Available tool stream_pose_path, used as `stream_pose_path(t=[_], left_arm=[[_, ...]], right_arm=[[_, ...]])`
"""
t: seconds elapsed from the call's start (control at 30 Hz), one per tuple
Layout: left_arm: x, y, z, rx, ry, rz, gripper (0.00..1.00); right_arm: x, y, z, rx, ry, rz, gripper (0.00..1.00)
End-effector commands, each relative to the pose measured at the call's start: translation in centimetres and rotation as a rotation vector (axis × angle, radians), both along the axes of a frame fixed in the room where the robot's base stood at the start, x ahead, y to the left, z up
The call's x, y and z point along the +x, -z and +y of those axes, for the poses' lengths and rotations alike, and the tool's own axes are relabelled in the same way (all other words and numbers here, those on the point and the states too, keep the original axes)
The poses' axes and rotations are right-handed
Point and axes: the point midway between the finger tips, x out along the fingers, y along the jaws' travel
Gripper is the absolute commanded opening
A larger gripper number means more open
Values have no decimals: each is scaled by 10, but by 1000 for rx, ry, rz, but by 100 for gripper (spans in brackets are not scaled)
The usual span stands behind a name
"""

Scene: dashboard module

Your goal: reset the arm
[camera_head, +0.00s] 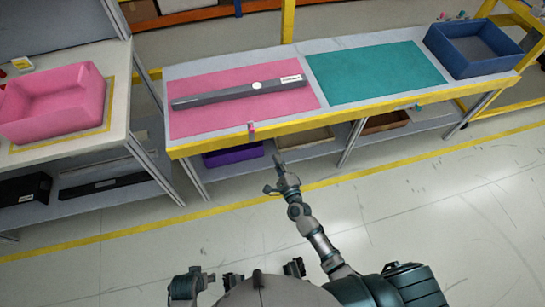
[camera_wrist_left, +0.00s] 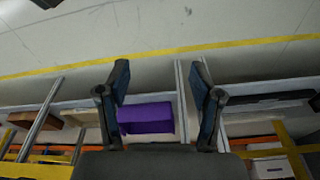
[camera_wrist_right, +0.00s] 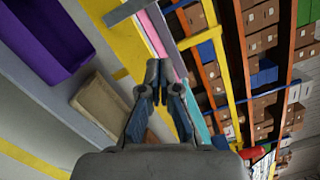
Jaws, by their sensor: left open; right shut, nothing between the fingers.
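My right gripper (camera_head: 277,165) is in front of the yellow table edge in the head view, above the floor and apart from the table. Its fingers (camera_wrist_right: 165,80) are shut with nothing between them in the right wrist view. My left gripper (camera_wrist_left: 162,80) is open and empty in the left wrist view; its fingers frame part of a purple bin (camera_wrist_left: 146,118). In the head view, my left gripper's fingers cannot be made out. The long dark grey dashboard module (camera_head: 225,95) lies on the pink mat (camera_head: 200,122), with a white round spot and a label on top.
A teal mat (camera_head: 380,72) and a blue bin (camera_head: 445,50) are on the table's right. A pink bin (camera_head: 50,105) stands on the left table (camera_head: 120,95). Bins sit on the shelf below, including the purple bin (camera_head: 232,155). The floor (camera_head: 430,200) at right is clear.

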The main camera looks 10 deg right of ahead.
Motion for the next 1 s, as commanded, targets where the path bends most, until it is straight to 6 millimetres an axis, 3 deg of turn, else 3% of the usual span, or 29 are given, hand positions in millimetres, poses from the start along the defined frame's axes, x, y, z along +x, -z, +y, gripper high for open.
stream_pose_path(t=[0.43,0.5,0.57,0.67,0.77,0.9,1.0], left_arm=[[0,-1,-3,-7,-2,-2,65],[2,0,0,-2,2,-7,65],[2,14,2,4,4,3,65],[2,37,-1,4,7,10,65],[-2,64,-3,7,9,19,65],[-12,99,-3,8,12,31,65],[-22,121,0,6,14,39,65]], right_arm=[[-1,0,11,-23,-3,3,0],[-6,9,12,-83,-26,25,0],[-17,25,15,-196,-68,64,0],[-51,73,22,-495,-200,167,0],[-106,134,20,-847,-397,292,0],[-196,208,-2,-1269,-716,449,0],[-260,242,-24,-1492,-948,543,0]])
